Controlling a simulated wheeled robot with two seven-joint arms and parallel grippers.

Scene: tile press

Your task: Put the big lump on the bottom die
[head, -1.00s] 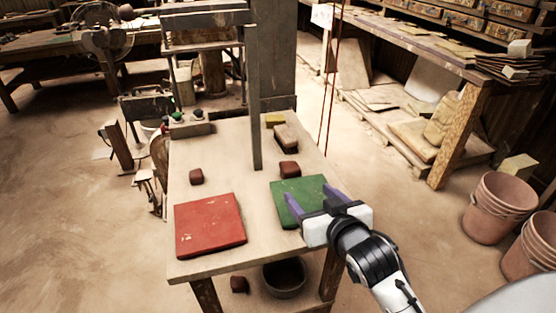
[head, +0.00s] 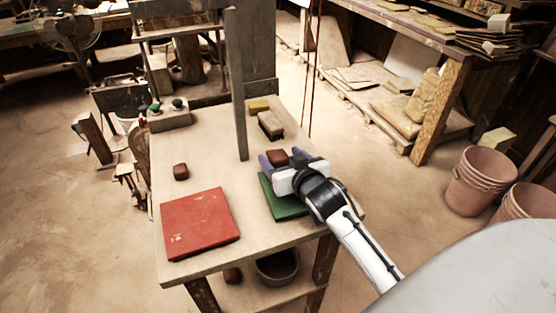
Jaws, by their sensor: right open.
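Two reddish-brown lumps are on the table. The bigger-looking lump (head: 277,156) lies just beyond the far edge of the green mat (head: 285,207). My right gripper (head: 280,159) is open, with its purple fingers on either side of that lump and not visibly closed on it. The smaller-looking lump (head: 180,172) lies at the left, behind the red mat (head: 200,224). I cannot make out the bottom die for certain. My left gripper is not in view.
A grey upright post (head: 238,90) stands on the wooden table (head: 205,148), close to the left of my right gripper. A brown block (head: 270,123) and yellow block (head: 258,104) lie behind. A button box (head: 168,117) is at the back left. A bowl (head: 278,266) sits below.

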